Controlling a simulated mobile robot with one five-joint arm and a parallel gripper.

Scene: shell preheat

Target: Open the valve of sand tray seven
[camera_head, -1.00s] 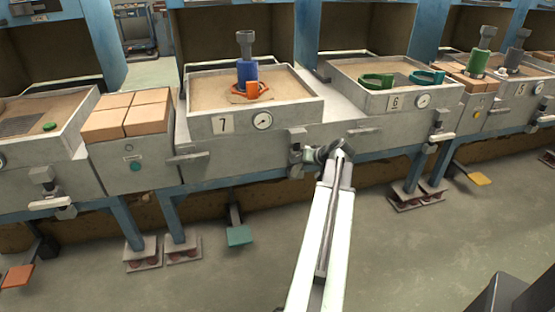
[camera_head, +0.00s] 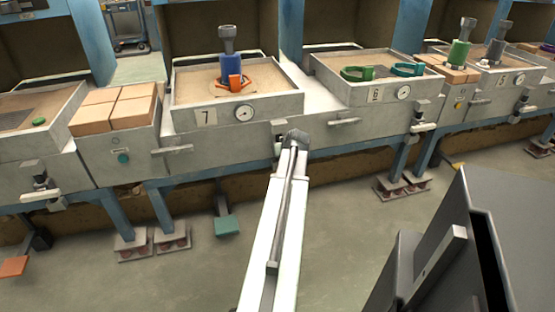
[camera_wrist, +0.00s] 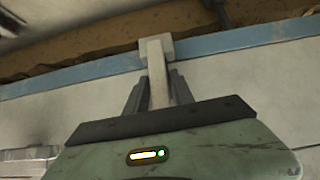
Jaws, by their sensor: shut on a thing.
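Sand tray seven (camera_head: 278,106) stands in the middle of the row in the head view, with a "7" plate and a round gauge (camera_head: 245,113) on its front. My gripper (camera_head: 294,140) is at the bench front below the tray's right side. My arm hides most of the tray's valve (camera_head: 279,128) there. In the wrist view my gripper (camera_wrist: 158,90) is shut on a pale bar-shaped valve handle (camera_wrist: 157,65), which shows upright between the dark fingers. I cannot tell how far the valve is turned.
Sand tray six (camera_head: 345,92) is to the right, with its own valve (camera_head: 421,117) and handle. A teal pedal (camera_head: 227,225) is below tray seven. Bricks (camera_head: 117,108) lie on the left.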

